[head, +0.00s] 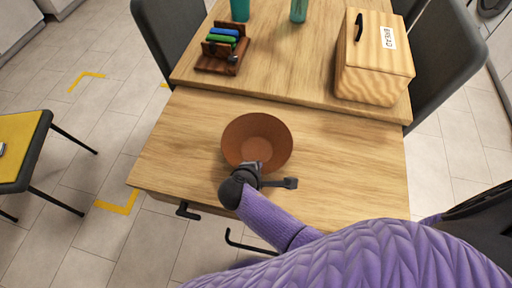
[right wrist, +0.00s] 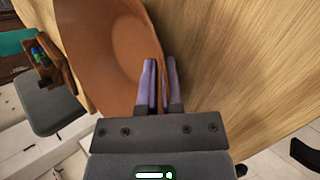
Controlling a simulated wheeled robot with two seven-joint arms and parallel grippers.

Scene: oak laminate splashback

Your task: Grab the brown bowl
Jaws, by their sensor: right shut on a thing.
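The brown bowl (head: 257,137) is on or just above the near part of the wooden table, open side up in the head view. My right gripper (head: 248,168) is at its near rim. In the right wrist view the two fingers (right wrist: 158,88) are shut on the wall of the bowl (right wrist: 112,50), one on each side of it. Whether the bowl's base touches the table I cannot tell. My left gripper is not in view.
A wooden bread box (head: 373,62) stands at the back right. A dark wooden rack (head: 222,50) with coloured items stands at the back left, near two teal cups (head: 239,10). The table (head: 180,140) is clear around the bowl. Dark chairs (head: 172,35) flank it.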

